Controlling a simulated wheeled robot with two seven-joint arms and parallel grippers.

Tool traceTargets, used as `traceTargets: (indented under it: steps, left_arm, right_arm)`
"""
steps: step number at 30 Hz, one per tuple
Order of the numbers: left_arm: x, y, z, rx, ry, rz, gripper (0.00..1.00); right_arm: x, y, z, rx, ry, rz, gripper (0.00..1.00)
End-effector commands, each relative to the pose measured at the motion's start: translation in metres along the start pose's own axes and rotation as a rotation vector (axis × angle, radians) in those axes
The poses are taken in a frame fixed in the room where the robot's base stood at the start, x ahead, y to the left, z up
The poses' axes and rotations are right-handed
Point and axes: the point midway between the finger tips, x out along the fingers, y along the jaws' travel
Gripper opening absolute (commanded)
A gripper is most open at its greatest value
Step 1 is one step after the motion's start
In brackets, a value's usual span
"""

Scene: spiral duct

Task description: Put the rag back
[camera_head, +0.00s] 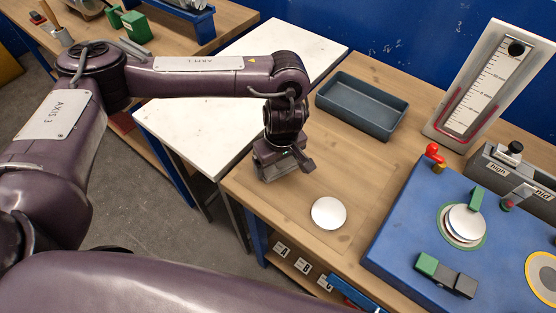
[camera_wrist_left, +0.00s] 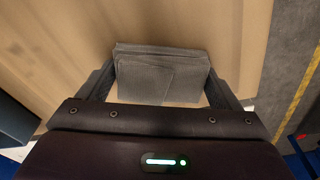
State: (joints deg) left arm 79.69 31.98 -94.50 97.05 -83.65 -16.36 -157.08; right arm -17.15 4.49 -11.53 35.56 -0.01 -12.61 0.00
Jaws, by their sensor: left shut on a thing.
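The rag (camera_wrist_left: 160,76) is a grey folded cloth, seen between the two fingers in the left wrist view. My left gripper (camera_head: 284,168) is shut on it and points down over the left part of the wooden bench (camera_head: 292,215). It also shows in the left wrist view (camera_wrist_left: 160,88), with one finger on each side of the rag. I cannot tell whether the rag touches the wood. In the head view the gripper largely hides the rag. My right gripper is not in view.
A dark open tray (camera_head: 362,106) looks empty, behind and right of the gripper. A white disc (camera_head: 329,213) lies in front. A blue panel (camera_head: 400,240) with fittings and a manometer board (camera_head: 485,85) stand at right. A white table (camera_head: 240,95) is at left, mostly clear.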

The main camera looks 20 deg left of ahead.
Motion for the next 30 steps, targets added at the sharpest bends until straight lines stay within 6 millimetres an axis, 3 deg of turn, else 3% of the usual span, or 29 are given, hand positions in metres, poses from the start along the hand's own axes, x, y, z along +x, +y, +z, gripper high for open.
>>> traceTargets:
  steps: [2, 3, 6, 17, 30]
  left_arm:
    - [0.004, 0.0, 0.001, 0.0, 0.0, 0.0, 0.61]
    - [0.004, 0.0, 0.001, 0.0, 0.0, 0.0, 0.87]
    - [0.003, 0.0, 0.001, 0.0, 0.0, 0.0, 1.0]
    - [-0.005, 0.001, -0.001, 0.001, 0.001, 0.002, 1.0]
    - [-0.084, 0.001, -0.001, 0.002, 0.005, 0.004, 1.0]
  right_arm:
    - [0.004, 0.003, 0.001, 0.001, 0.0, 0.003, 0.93]
    - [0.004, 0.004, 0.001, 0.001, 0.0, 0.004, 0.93]
    - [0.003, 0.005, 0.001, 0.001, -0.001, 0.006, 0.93]
    - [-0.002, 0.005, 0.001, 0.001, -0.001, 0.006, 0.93]
    - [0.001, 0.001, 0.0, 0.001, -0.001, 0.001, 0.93]
